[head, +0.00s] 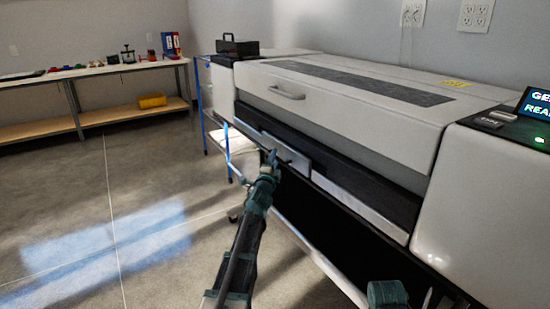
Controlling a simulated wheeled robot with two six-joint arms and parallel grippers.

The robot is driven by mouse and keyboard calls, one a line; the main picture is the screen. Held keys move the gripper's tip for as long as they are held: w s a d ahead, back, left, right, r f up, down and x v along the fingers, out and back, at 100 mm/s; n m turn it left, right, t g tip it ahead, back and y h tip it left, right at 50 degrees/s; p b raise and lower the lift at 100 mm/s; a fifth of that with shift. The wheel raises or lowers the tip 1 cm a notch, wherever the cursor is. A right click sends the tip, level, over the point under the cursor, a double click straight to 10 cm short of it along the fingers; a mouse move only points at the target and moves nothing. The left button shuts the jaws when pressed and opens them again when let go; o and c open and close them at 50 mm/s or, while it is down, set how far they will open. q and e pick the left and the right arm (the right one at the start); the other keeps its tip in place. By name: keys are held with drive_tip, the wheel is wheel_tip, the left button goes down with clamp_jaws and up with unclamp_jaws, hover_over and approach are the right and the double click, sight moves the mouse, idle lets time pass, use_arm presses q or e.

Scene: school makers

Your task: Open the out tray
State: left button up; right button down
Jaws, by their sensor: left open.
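The large white machine (345,112) stands along the wall with its lid down. A pale strip (345,197) runs along its dark front opening below the lid and looks like the front of the out tray; I cannot tell for certain. My left gripper (277,160) is open at the left part of this strip, close in front of it. I cannot tell whether its fingers touch the strip, and the arm hides part of the front below. Only a teal part of my right arm (388,295) shows at the bottom edge; its gripper is out of view.
The lid has a light handle (287,95). A lit display (535,103) stands at the right end, and a black box (237,47) sits on the left end. A blue-framed cart (204,105) stands at the machine's left. A workbench (90,72) is at the back left. The floor (130,210) at left is clear.

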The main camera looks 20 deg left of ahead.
use_arm(q)
drive_tip(key=shift+w+r, duration=0.1)
drive_tip(key=shift+w, duration=0.35)
clamp_jaws()
idle(1.2)
